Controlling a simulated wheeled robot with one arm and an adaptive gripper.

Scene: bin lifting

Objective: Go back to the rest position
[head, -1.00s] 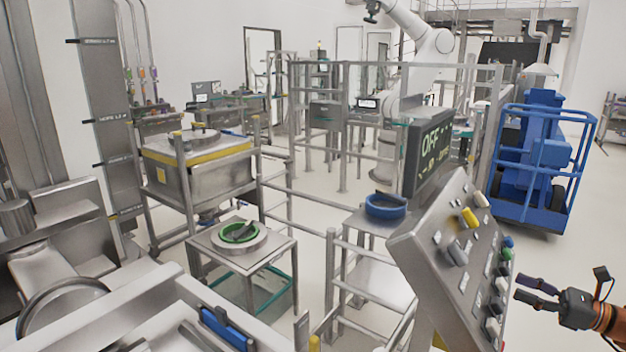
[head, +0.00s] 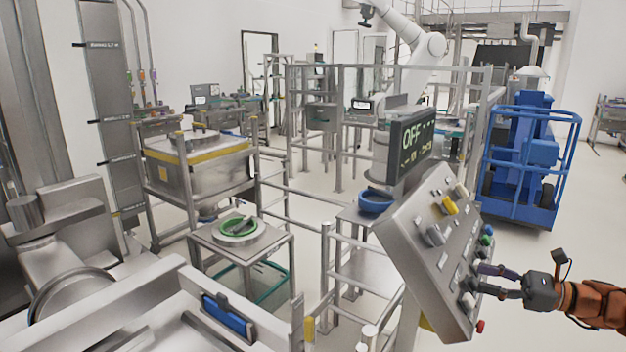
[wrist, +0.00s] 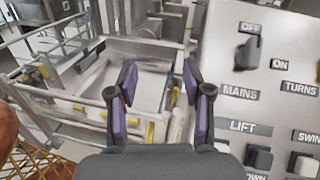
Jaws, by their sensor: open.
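My gripper (head: 500,282) is in the head view at the lower right, in front of the lower right edge of the tilted grey control panel (head: 405,222). In the wrist view my gripper (wrist: 160,105) has its two purple-padded fingers apart with nothing between them. The same panel (wrist: 285,105) fills the right side of the wrist view, with labels MAINS, LIFT, OFF, ON and TURNS. A black knob (wrist: 250,52) sits below the OFF label. I cannot tell whether a finger touches the panel.
A display reading OFF (head: 411,146) stands above the panel. A blue wheeled frame (head: 525,165) is behind it at right, with open floor around it. Metal railings (head: 325,255) and a steel bin with a yellow band (head: 195,170) stand left of the panel.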

